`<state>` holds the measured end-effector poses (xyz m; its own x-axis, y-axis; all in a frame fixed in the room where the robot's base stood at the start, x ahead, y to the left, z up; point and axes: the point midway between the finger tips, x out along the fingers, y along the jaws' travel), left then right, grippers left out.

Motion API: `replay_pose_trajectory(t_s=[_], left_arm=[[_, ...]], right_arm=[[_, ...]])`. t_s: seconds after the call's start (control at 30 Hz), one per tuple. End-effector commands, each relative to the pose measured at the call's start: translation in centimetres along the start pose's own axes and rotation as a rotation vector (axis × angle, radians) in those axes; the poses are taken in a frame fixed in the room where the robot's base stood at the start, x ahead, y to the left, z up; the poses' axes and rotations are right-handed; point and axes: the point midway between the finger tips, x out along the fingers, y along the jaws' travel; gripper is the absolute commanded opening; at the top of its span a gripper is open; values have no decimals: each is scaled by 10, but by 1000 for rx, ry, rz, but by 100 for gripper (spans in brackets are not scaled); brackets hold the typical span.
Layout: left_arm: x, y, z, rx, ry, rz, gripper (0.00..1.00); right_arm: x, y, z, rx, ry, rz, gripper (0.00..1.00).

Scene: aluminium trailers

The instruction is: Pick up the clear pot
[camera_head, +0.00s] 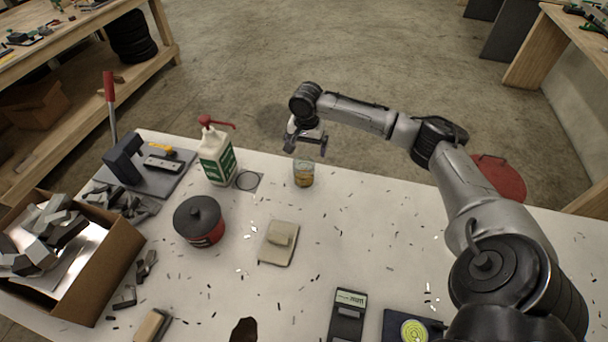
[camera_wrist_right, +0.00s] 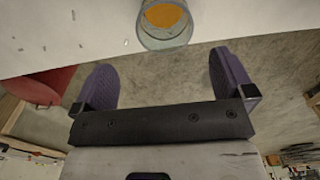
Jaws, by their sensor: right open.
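The clear pot (camera_head: 304,174) is a small see-through vessel with something amber in it. It stands near the far edge of the white table. In the right wrist view the clear pot (camera_wrist_right: 164,40) shows at the top, beyond the fingers and roughly between them. My right gripper (camera_head: 306,148) is just behind and above the pot in the head view. In the wrist view the two purple-grey fingers of my right gripper (camera_wrist_right: 166,80) are wide apart with nothing between them. My left gripper is not in view.
A white bottle with a red pump (camera_head: 216,155) and a dark-lidded red tin (camera_head: 200,222) stand left of the pot. A cardboard box (camera_head: 95,278) of metal offcuts sits at the left. Small shavings litter the table (camera_head: 375,222).

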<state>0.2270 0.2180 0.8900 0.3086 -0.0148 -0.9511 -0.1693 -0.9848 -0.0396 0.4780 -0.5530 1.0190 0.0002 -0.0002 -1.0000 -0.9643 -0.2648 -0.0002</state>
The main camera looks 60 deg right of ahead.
Motion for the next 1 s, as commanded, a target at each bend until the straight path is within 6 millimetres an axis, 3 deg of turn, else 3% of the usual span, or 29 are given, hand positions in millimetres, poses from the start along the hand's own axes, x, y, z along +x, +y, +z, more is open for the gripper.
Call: replay_pose_trajectory(t_s=[0.1, 0.3, 0.67, 1.0], left_arm=[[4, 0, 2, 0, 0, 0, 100], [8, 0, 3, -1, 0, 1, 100], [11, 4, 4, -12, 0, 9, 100], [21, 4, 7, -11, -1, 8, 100]], right_arm=[[24, 0, 1, -2, -3, 2, 100], [52, 0, 1, -4, -1, 1, 100], [68, -1, 1, -5, -1, 1, 100], [107, -6, 1, -6, 0, 1, 100]])
